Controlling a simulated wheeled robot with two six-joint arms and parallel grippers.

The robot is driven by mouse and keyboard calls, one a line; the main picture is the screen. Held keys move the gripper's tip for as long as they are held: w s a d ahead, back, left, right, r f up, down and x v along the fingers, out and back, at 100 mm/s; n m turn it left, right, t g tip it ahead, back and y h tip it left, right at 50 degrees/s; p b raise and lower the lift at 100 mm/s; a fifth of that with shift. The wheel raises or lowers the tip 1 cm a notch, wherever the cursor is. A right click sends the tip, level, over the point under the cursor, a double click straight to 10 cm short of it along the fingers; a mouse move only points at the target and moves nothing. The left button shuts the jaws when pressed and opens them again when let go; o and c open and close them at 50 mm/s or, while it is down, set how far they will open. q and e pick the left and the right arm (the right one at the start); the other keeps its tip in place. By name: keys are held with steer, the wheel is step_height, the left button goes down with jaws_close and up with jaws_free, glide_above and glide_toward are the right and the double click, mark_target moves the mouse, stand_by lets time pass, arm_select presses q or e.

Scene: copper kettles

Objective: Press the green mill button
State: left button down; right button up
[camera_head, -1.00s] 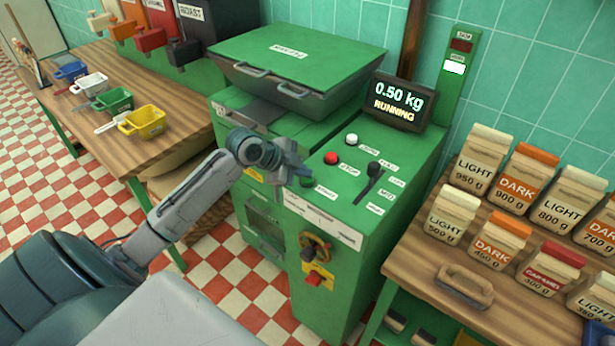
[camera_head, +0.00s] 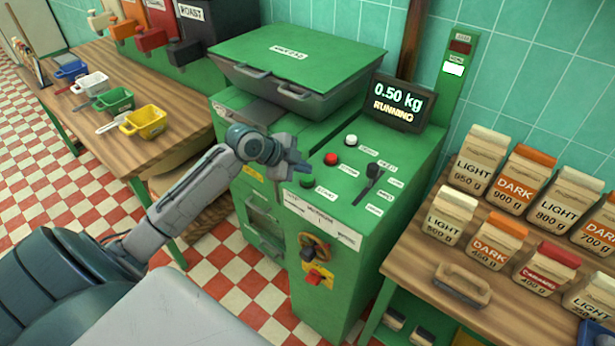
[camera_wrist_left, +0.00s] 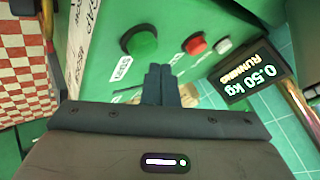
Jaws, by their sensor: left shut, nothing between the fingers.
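The green mill button (camera_head: 306,181) sits on the sloped top of the green mill (camera_head: 330,225), near its front left edge. In the left wrist view the green button (camera_wrist_left: 140,41) stands clear of the fingers, up and to their left. My left gripper (camera_head: 299,166) is shut and empty, just above and behind the button, apart from it; its closed fingertips (camera_wrist_left: 159,70) also show in the left wrist view. The display (camera_head: 398,101) reads 0.50 kg RUNNING. My right gripper is not in view.
A red button (camera_head: 331,159), a white button (camera_head: 351,140) and a black lever (camera_head: 371,176) share the panel. A green lidded hopper (camera_head: 298,62) stands behind. Coffee bags line the right table (camera_head: 420,264); coloured scoops lie on the left table (camera_head: 172,122).

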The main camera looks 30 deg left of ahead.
mark_target(303, 179)
arm_select(q)
steer(key=shift+r+p, duration=1.9)
steer(key=shift+r, duration=0.65)
steer(key=shift+f, duration=0.1)
